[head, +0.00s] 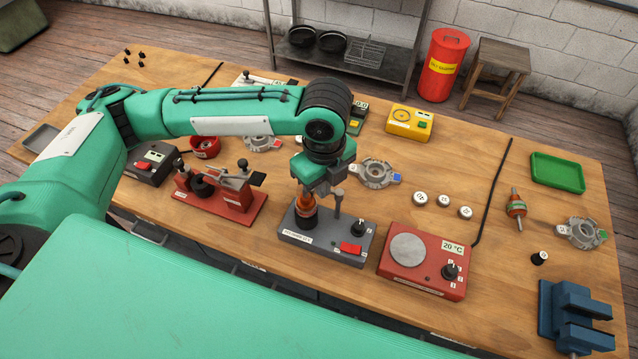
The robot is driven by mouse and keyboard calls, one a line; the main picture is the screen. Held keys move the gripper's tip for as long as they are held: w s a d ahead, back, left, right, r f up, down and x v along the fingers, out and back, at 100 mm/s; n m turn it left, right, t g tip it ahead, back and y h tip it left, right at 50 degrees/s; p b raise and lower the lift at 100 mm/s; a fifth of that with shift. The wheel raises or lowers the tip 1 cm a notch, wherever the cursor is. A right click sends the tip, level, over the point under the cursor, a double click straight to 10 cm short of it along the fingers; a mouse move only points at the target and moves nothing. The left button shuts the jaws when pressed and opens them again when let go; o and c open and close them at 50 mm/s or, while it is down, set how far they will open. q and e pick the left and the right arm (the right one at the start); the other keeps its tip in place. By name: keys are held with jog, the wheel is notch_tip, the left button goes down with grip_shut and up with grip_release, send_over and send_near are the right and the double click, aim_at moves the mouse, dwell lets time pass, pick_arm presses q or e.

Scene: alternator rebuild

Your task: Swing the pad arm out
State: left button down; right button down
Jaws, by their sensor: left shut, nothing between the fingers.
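The grey station (294,241) with a white label sits at the front middle of the bench. It has a red switch (351,248) and a black knob (358,229). An orange-brown and black cylinder (307,215) stands upright on its left half. A slim grey post (338,204) rises just right of the cylinder; it looks like the pad arm's post. The pad itself I cannot make out. My left gripper (321,190) points down, shut and empty, over the cylinder and close beside the post. Whether it touches either I cannot tell. My right gripper is out of view.
A red hotplate (424,285) stands close right of the grey station. A red-based fixture (222,208) stands to its left. Grey housings (380,173), a yellow box (409,123), a green tray (558,173) and a blue vise (577,318) are spread about.

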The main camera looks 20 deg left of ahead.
pick_arm(q)
jog(key=shift+s+f, duration=0.1)
jog(key=shift+f, duration=0.3)
jog(key=shift+f, duration=0.1)
